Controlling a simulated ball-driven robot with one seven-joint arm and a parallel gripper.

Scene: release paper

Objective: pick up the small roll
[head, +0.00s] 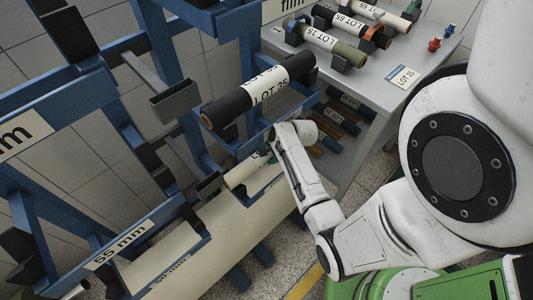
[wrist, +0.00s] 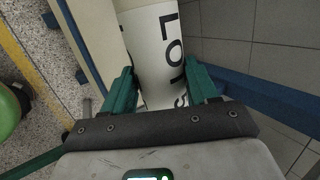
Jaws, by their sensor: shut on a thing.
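The small roll (head: 241,174) is cream in the head view, low at the blue rack beside my forearm, and partly hidden by my wrist. In the wrist view the roll (wrist: 158,55) is pale with black "LOT" lettering and lies between my two green fingers. My gripper (wrist: 160,88) is shut on it, one finger on each side. In the head view my gripper (head: 264,157) is mostly hidden behind my wrist. I cannot tell whether the roll still touches its holder.
A black roll labelled LOT 35 (head: 225,106) lies on the rack above. A grey table (head: 365,82) at the back bears several rolls. Blue rack bars (head: 150,222) surround my gripper closely.

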